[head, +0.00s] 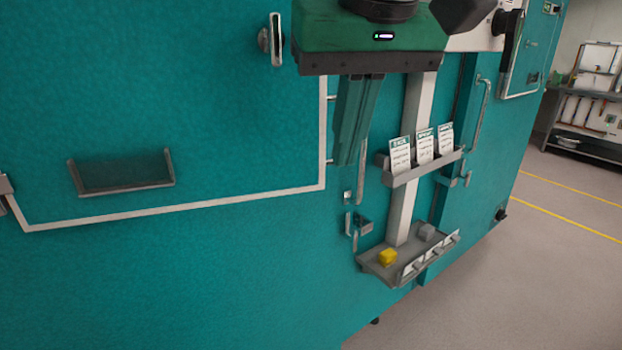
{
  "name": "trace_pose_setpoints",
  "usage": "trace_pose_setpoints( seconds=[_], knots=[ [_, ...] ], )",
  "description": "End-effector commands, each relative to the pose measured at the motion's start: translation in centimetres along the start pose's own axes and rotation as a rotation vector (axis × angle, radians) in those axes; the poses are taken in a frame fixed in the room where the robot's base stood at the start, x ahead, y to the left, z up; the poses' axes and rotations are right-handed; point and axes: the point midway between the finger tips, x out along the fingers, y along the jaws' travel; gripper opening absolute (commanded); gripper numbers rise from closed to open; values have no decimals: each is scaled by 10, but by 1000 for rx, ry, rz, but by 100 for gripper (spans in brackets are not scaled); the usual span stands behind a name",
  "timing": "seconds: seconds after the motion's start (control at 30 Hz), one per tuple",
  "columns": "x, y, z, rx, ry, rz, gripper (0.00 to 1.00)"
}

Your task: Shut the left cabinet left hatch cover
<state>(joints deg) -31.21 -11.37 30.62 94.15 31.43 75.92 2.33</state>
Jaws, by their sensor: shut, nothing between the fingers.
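A large teal cabinet front (200,270) fills the left of the head view. A white line on it outlines a door panel (220,130). A small dark-teal rectangle with a grey rim (125,187) sits low on this panel. It may be the left hatch, but I cannot tell whether a cover is open or shut there. My gripper (346,163) hangs fingers-down from a green hand at the top centre, shut and empty. It is right of the panel's edge, well apart from the grey-rimmed rectangle. The panel's top is out of view.
A metal handle (276,40) stands out on the panel. The floor (520,280) at right is clear.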

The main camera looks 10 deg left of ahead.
Motion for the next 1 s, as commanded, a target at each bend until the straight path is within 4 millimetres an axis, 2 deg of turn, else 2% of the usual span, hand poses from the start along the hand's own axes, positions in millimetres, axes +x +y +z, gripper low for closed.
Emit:
trace_pose_setpoints(
  seconds=[0.03,0.1,0.27,0.37,0.8,1.0],
  knots=[
    [-5,-12,0,-17,3,-15,0],
    [-8,-22,2,-31,6,-26,0],
    [1,-25,2,-36,7,-28,0],
    [13,-26,2,-37,7,-28,0],
    [93,-28,-1,-34,6,-28,0],
    [100,-29,-27,-33,8,-29,0]
  ],
)
